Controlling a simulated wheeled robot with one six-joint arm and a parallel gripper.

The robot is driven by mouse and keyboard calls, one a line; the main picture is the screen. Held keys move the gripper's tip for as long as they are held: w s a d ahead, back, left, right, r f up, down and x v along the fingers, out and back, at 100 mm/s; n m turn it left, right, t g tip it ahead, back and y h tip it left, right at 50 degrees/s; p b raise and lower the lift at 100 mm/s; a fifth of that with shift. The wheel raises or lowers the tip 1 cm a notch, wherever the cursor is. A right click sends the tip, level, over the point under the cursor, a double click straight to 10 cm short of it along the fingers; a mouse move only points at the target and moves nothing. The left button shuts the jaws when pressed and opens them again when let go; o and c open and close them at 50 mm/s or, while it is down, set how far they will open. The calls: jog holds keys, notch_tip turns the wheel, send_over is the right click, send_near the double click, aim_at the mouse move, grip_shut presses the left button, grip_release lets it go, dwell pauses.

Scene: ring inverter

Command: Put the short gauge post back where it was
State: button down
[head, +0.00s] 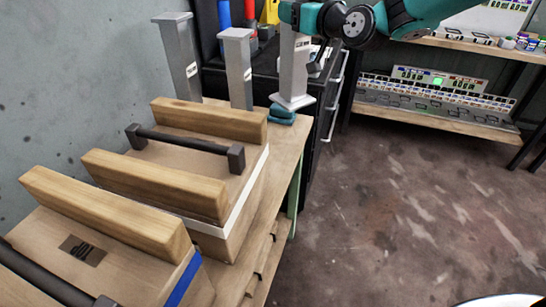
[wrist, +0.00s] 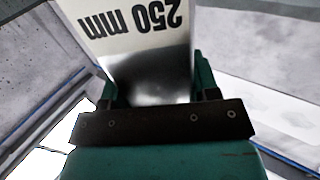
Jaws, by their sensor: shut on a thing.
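My gripper (head: 292,15) is shut on a grey metal gauge post (head: 292,72) near the top of the head view. In the wrist view the post fills the space between my gripper's fingers (wrist: 155,92), and its white label (wrist: 130,28) reads 250 mm, upside down. The post hangs roughly upright. Its flared foot appears just over teal pads (head: 282,113) at the bench's far corner; I cannot tell whether it touches anything. Two other grey posts stand to the left: a taller one (head: 180,55) by the wall and a middle one (head: 238,70).
Wooden boxes with timber rails and a dark handle (head: 185,143) fill the near bench (head: 285,145). A dark cabinet (head: 325,95) with tools stands behind. Shelves (head: 430,112) stand at the back right. The floor (head: 400,210) at right is largely clear.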

aim_at(292, 96)
jog(key=s+a+r+n+g+y+b, duration=0.1)
jog(key=s+a+r+n+g+y, duration=0.15)
jog(key=a+r, duration=0.3)
notch_tip(292, 96, down, 20)
jog(key=b, duration=0.1)
jog(key=shift+s+r+b, duration=0.25)
jog(key=shift+s+b, duration=0.15)
jog(key=shift+f+y, duration=0.2)
jog(key=shift+y, duration=0.05)
jog(key=shift+c, duration=1.8)
grip_release()
